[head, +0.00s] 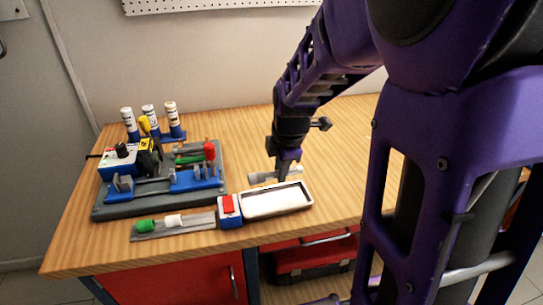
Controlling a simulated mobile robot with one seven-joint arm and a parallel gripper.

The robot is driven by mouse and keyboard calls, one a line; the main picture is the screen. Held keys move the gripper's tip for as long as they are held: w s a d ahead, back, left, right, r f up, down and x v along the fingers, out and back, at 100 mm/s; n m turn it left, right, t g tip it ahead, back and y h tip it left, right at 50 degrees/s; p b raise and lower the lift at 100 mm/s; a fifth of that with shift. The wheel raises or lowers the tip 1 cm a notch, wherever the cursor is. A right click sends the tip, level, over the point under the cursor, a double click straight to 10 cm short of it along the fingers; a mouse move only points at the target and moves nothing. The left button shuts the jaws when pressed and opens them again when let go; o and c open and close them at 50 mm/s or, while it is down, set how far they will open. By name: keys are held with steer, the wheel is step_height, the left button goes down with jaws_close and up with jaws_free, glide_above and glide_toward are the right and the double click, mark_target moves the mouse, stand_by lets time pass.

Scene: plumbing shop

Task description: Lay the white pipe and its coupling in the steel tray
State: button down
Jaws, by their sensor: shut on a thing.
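My gripper (284,174) points down and is shut on the white pipe (268,176), which lies roughly level across the fingers. The pipe's left end (253,178) looks thicker, which may be the coupling; it is too small to be sure.
A red-and-blue box (229,209) touches or nearly touches the tray's left end. Left of it lies a grey strip (190,229) with green and white pieces. A grey board (145,206) carries blue fixtures and tools. Several white-and-blue bottles (150,118) stand behind. Table right of the tray looks clear.

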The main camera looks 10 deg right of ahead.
steer(key=shift+f+b, duration=2.95)
steer(key=shift+f, duration=1.05)
steer(key=c, duration=0.7)
jaws_free()
steer(key=shift+r, duration=0.1)
